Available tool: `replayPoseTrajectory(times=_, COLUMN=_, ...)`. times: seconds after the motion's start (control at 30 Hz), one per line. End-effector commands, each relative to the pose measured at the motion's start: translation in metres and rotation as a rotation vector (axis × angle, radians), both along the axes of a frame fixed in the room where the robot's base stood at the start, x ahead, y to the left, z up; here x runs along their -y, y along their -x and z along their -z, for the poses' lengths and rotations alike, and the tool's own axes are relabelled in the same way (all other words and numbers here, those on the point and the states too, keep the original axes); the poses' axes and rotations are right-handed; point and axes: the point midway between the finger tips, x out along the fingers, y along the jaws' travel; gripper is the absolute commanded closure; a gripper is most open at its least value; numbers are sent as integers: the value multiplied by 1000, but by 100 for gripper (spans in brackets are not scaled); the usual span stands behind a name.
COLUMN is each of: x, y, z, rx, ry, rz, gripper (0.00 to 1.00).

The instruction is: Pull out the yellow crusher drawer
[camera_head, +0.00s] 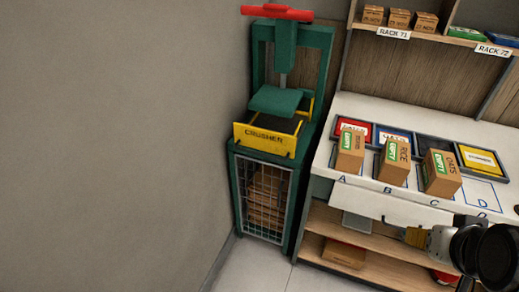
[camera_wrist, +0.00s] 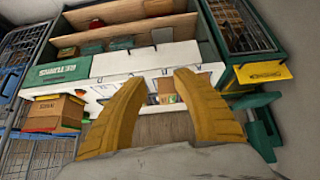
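The yellow crusher drawer (camera_head: 265,139) has a front panel labelled CRUSHER and sits in the green press (camera_head: 285,62), above a mesh-fronted cage. Its dark interior shows beneath the green press plate (camera_head: 276,100). The yellow panel also shows at the right of the wrist view (camera_wrist: 263,72), with the lettering inverted. My gripper (camera_head: 405,235) is at the lower right in the head view, in front of the bench and well apart from the drawer. In the wrist view its two yellow fingers (camera_wrist: 157,85) are spread, with nothing held between them.
A white bench (camera_head: 345,178) right of the press holds brown boxes (camera_head: 393,162) with green labels at A, B and C. Shelves are below it; racks are above. A red lever (camera_head: 277,12) tops the press. A bare wall (camera_head: 110,140) lies left. Stacked boxes (camera_wrist: 55,112) stand left in the wrist view.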

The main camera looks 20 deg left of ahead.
Motion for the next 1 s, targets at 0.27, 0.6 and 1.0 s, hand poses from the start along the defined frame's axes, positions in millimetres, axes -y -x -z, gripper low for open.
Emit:
replayPoseTrajectory(times=0.27, x=-42, y=-119, z=4, rx=143, ry=275, rz=-252, gripper=66)
replayPoseTrajectory(times=0.6, x=-179, y=-253, z=57, rx=398, ry=647, rz=-621, gripper=66)
replayPoseTrajectory(times=1.0, x=-392, y=-281, z=192, rx=753, ry=1031, rz=-1018, gripper=66)
